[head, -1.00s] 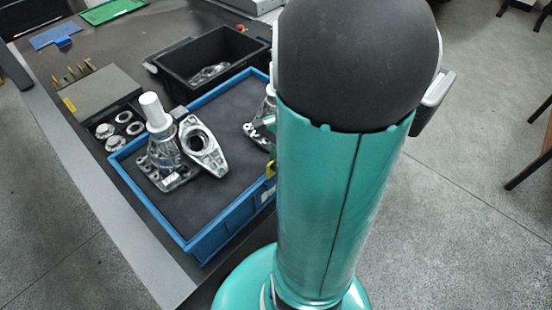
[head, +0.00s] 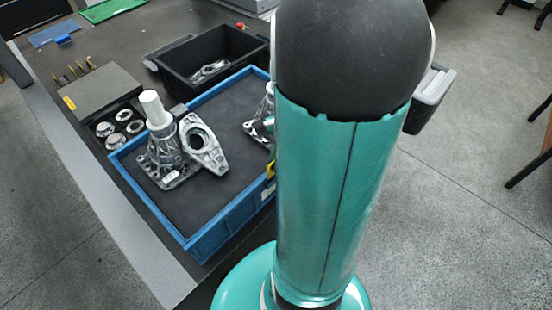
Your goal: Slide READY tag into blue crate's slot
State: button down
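The blue crate (head: 211,240) stands on the dark table, left of my arm. It has a dark grey lining and holds several grey metal castings. My own teal arm hides its right part. On its near right wall, at the arm's edge, a small yellow piece (head: 271,169) and a pale patch (head: 267,192) show; I cannot tell whether either is the slot or the READY tag. My gripper is not in view; only the arm's teal link and black joint show.
A black bin (head: 240,52) with metal parts stands behind the crate. A grey box (head: 98,88) and a holder with metal rings (head: 118,127) stand at its left. A blue mat (head: 52,34) and a green tray (head: 112,9) lie farther back. Open floor lies at right.

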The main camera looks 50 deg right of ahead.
aim_at(272, 163)
jog(key=shift+f, duration=1.1)
dwell(0.3)
jog(key=c, duration=1.6)
grip_release()
jog(key=shift+s, duration=0.1)
jog(key=shift+o, duration=0.2)
jog(key=shift+w, duration=0.2)
jog(key=shift+c, duration=0.4)
jog(key=shift+r, duration=0.1)
jog(key=shift+o, duration=0.4)
jog(key=shift+r, duration=0.1)
jog(key=shift+s+r, duration=0.1)
jog(key=shift+r, duration=3.25)
